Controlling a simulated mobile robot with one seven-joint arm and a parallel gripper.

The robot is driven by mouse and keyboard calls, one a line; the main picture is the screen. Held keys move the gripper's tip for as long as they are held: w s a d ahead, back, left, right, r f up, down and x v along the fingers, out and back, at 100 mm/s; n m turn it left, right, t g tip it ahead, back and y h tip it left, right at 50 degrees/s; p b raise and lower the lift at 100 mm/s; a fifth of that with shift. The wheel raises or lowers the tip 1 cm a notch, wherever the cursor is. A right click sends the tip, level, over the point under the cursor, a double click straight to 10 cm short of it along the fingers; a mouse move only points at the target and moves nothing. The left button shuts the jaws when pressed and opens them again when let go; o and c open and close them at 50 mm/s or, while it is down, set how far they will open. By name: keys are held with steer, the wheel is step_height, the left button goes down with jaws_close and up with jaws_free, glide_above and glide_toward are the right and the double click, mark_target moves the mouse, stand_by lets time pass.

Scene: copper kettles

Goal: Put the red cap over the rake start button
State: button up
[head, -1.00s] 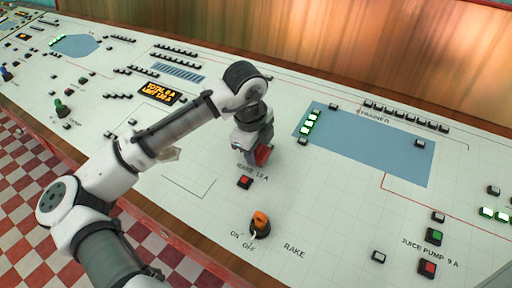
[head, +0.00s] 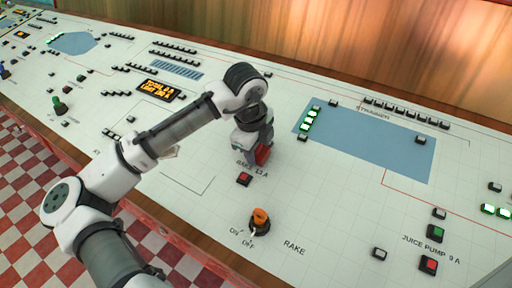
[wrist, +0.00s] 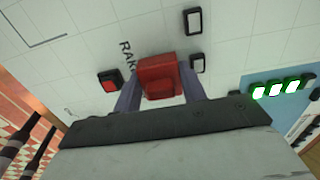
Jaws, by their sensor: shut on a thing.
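The red cap (wrist: 160,78) is a small red block between my gripper's fingers (wrist: 158,92) in the wrist view. My gripper (head: 258,152) is shut on it. In the head view the cap (head: 262,154) shows at the gripper's lower end, low over the panel, just beyond the RAKE 13 A label. A red button (head: 244,179) lies uncovered in front of that label; it also shows left of the cap in the wrist view (wrist: 109,81). No separate rake start button shows; the panel under the cap is hidden. I cannot tell whether the cap touches the panel.
An orange-topped ON/OFF rake knob (head: 260,222) stands nearer the front edge. Small white buttons (wrist: 193,20) (wrist: 197,63) lie close to the cap. Lit green lamps (head: 309,122) edge the blue strainer area (head: 375,145). Green (head: 436,233) and red (head: 428,265) juice pump buttons lie right.

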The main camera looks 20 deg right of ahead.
steer(key=shift+f, duration=0.25)
steer(key=o, duration=1)
steer(key=shift+r, duration=0.15)
steer(key=shift+p+v, duration=3.3)
steer(key=shift+v, duration=0.65)
